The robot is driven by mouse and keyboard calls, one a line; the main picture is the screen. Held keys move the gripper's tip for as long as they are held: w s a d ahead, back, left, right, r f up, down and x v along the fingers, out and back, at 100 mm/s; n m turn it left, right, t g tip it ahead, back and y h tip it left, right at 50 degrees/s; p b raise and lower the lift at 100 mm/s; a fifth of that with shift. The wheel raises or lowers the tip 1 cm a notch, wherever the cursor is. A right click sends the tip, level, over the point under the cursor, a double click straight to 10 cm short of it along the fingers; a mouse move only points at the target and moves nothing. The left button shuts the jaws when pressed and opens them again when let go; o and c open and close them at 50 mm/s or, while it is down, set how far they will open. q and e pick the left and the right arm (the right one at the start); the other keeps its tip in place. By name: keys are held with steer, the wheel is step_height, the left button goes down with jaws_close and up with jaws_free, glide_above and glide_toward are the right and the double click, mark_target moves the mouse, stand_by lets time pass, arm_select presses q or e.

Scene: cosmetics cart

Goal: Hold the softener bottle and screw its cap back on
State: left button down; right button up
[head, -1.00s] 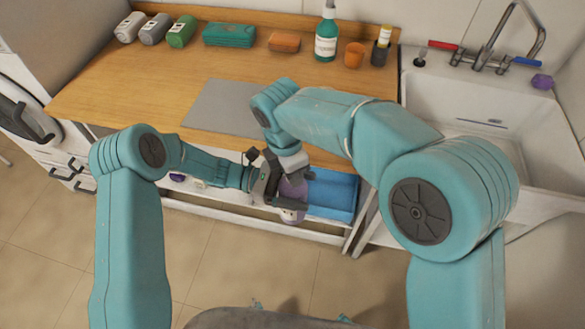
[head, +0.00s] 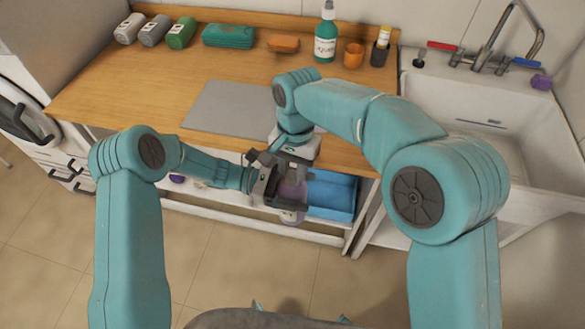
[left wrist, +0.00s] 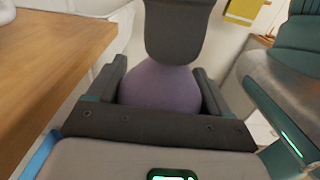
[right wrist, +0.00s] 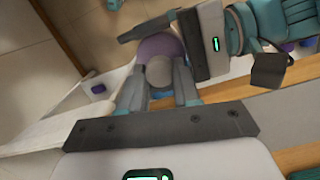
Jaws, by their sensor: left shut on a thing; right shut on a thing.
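The softener bottle (head: 292,192) is purple and stands roughly upright in front of the counter's edge. My left gripper (head: 277,190) is shut around its body from the left. The bottle also shows between the left fingers in the left wrist view (left wrist: 160,88), partly covered by a dark part in front. My right gripper (right wrist: 158,88) comes from above and is shut on the pale grey cap (right wrist: 158,70). The cap sits over the bottle's purple top in the right wrist view. The thread is hidden, so how tight the cap is cannot be told.
The wooden counter (head: 130,85) with a grey mat (head: 225,108) lies behind the grippers. A blue bin (head: 332,193) is on the shelf close right of the bottle. A teal pump bottle (head: 325,40) and an orange cup (head: 354,54) stand at the back. A sink (head: 490,110) is right.

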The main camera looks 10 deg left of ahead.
steer(key=o, duration=1.1)
steer(key=shift+c, duration=0.2)
steer(key=shift+r, duration=0.1)
step_height(320, 180, up, 12)
steer(key=w, duration=0.1)
steer(key=shift+w, duration=0.25)
steer(key=shift+d, duration=0.1)
